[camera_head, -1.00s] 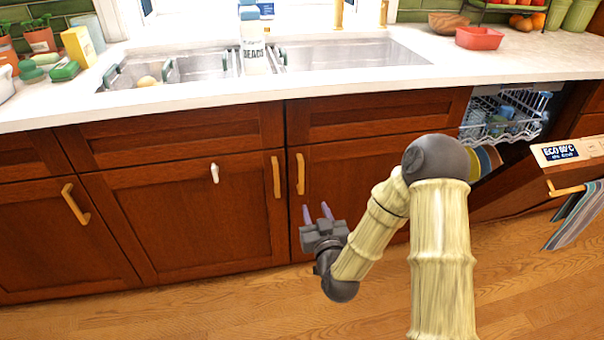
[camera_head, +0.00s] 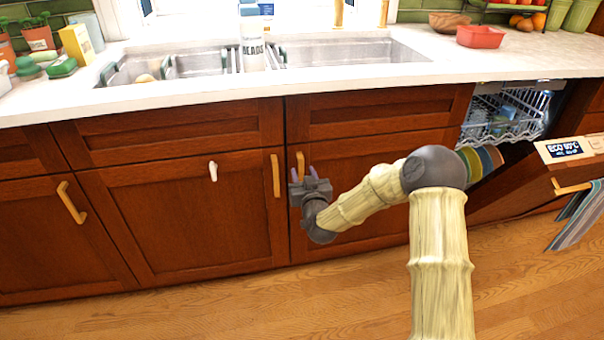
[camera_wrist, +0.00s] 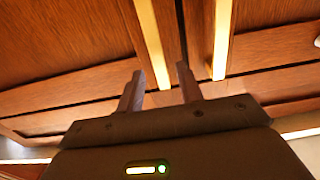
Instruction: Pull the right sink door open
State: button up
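The right sink door (camera_head: 375,165) is a dark wood panel under the sink and is shut. Its upright brass handle (camera_head: 300,162) is near its left edge; my gripper hides its lower part in the head view. My gripper (camera_head: 303,173) is open in front of this handle, fingers pointing at the door. In the wrist view, one end of the handle (camera_wrist: 152,45) shows in the gap between the two fingertips (camera_wrist: 161,76). I cannot tell whether the fingers touch it.
The left sink door (camera_head: 190,215) is shut; its brass handle (camera_head: 276,176) is close beside. A white hook (camera_head: 213,171) is on that door. The dishwasher door (camera_head: 540,178) hangs open at right, with its rack (camera_head: 505,118) showing. Wood floor (camera_head: 230,310) in front is clear.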

jog(key=shift+x, duration=1.05)
grip_shut()
jog(key=shift+s, duration=0.15)
